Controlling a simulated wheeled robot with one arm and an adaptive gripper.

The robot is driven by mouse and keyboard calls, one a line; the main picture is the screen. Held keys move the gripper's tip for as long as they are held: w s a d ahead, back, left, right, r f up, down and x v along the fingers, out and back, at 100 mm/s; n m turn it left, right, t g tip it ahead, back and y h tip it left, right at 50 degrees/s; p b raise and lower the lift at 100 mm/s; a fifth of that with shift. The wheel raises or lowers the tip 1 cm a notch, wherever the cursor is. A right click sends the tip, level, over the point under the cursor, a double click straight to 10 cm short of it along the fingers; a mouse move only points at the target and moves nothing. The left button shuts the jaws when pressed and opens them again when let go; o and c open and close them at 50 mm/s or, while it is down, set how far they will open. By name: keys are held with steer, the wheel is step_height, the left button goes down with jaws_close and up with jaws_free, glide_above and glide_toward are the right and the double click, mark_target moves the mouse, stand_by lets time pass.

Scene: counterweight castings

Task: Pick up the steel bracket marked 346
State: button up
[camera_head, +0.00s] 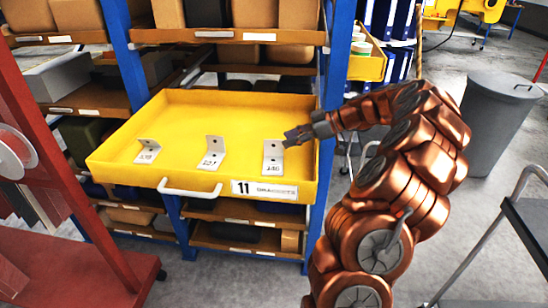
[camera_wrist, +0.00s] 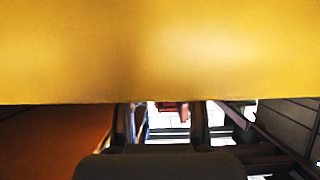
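Three L-shaped steel brackets stand apart in a row in the yellow drawer (camera_head: 195,107). The right bracket (camera_head: 273,153) has a small label that seems to read 346. The middle bracket (camera_head: 213,148) and left bracket (camera_head: 148,148) carry other numbers, too small to read surely. My gripper (camera_head: 290,138) is over the drawer's right part, close to the upper edge of the right bracket. I cannot tell whether they touch, nor whether the fingers are open. In the wrist view a yellow surface (camera_wrist: 160,50) fills the upper half; no bracket shows there.
The drawer, labelled 11 BRACKETS, is pulled out from a rack with blue posts (camera_head: 334,100). Its white handle (camera_head: 190,190) is at the front. A grey bin (camera_head: 500,110) stands right, a red frame (camera_head: 60,250) left, and a dark table (camera_head: 530,225) lower right.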

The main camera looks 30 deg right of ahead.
mark_target(279, 143)
steer(key=shift+p+x, duration=1.05)
steer(key=shift+x, duration=1.2)
steer(key=shift+c, duration=0.2)
jaws_close()
